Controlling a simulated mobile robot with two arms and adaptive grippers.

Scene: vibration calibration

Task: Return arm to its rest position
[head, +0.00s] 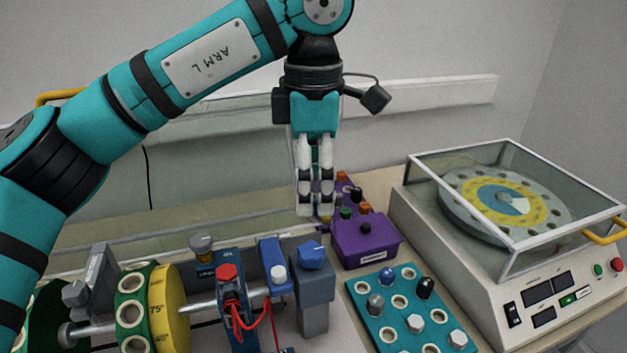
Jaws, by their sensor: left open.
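My left gripper (315,205) hangs straight down from the teal arm that comes in from the left, marked ARM L. Its pale fingers point down near the left side of a purple box (362,245) with coloured knobs. I see nothing held between the fingers, and the jaws are open. The fingers hide part of the box's left edge. I cannot tell whether they touch the box. My right gripper is not in view.
A centrifuge-like machine (505,225) with a clear lid stands at the right. A teal tray (384,337) with holes and bolts lies in front. A wall rail (430,92) runs behind.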

